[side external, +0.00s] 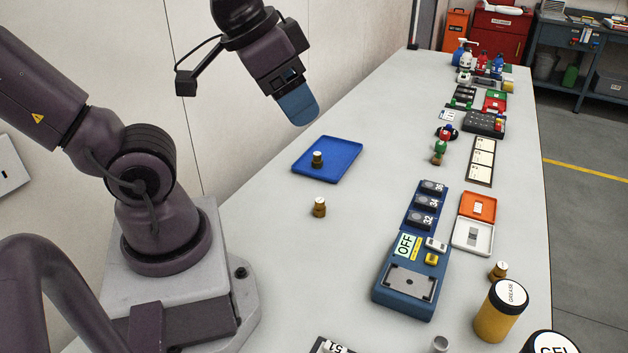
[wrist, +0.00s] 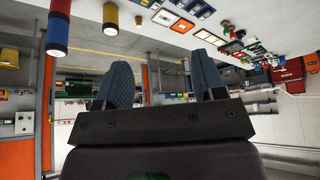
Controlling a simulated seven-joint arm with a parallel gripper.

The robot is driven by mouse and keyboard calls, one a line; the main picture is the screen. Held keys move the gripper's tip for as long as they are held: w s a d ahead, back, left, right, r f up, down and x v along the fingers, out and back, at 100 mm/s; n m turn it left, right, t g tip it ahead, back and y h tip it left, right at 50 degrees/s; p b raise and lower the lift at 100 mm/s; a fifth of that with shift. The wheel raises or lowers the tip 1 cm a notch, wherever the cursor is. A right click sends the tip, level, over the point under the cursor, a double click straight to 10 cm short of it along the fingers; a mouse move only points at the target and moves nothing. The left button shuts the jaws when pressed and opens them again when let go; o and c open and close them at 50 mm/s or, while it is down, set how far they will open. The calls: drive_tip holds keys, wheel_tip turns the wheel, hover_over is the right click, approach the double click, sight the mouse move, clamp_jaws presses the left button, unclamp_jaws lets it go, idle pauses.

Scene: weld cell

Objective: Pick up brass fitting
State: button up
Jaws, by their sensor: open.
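One brass fitting (side external: 317,160) stands upright on the blue tray (side external: 343,172). Another brass fitting (side external: 319,207) stands on the bare table in front of that tray. A third brass fitting (side external: 498,271) stands near the right edge, behind the grease jar. My gripper (side external: 298,108) hangs high above the table, up and left of the blue tray, apart from every fitting. In the wrist view its two blue fingers (wrist: 163,75) stand apart with nothing between them.
A blue OFF-labelled device (side external: 408,270) and a yellow grease jar (side external: 494,318) stand on the table's right side. An orange tray (side external: 478,206) and a white tray (side external: 472,238) lie beside the device. The table (side external: 262,222) left of the blue tray is clear.

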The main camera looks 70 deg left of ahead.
drive_tip(key=w+a+f+n+g+y, duration=0.1)
drive_tip(key=w+a+f+g, duration=0.25)
drive_tip(key=a+f, duration=0.35)
drive_tip(key=m+g+h, duration=0.1)
drive_tip(key=m+g, duration=0.1)
drive_tip(key=m, duration=2)
hover_over(320, 200)
wheel_tip(320, 200, down, 15)
drive_tip(key=f, duration=0.7)
drive_tip(key=shift+w+a+f, duration=0.1)
drive_tip(key=shift+a+f, duration=0.1)
drive_tip(key=shift+f, duration=0.05)
drive_tip(key=f, duration=0.5)
drive_tip(key=shift+d, duration=0.25)
drive_tip(key=c, duration=1)
